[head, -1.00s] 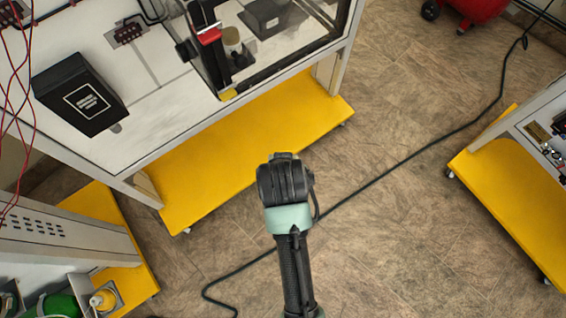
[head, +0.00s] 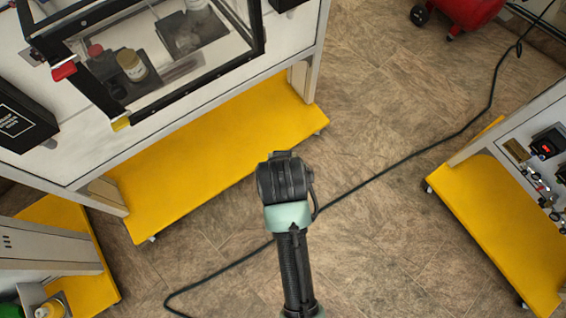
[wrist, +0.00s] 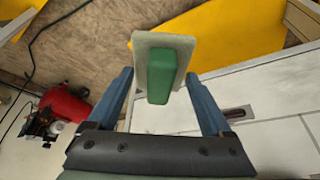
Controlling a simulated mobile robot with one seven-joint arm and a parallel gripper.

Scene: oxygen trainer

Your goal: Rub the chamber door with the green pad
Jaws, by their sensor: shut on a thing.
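The green pad (wrist: 162,78) shows in the wrist view, a green block on a pale grey-green backing. My gripper (wrist: 158,74) is shut on it, with a blue finger on each side. The chamber, a clear-walled box with a black-framed door (head: 190,92), stands at the upper left of the head view. It has a red latch (head: 65,71) and holds small jars. The pad is not seen touching the door. The head view shows part of my arm, but neither my gripper nor the pad.
The chamber's bench has a yellow base shelf (head: 215,155). A black box (head: 22,120) stands on its left. Another yellow-based bench (head: 490,220) is at the right. A black cable (head: 400,165) crosses open floor, and a red tank (head: 460,12) is at the far top.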

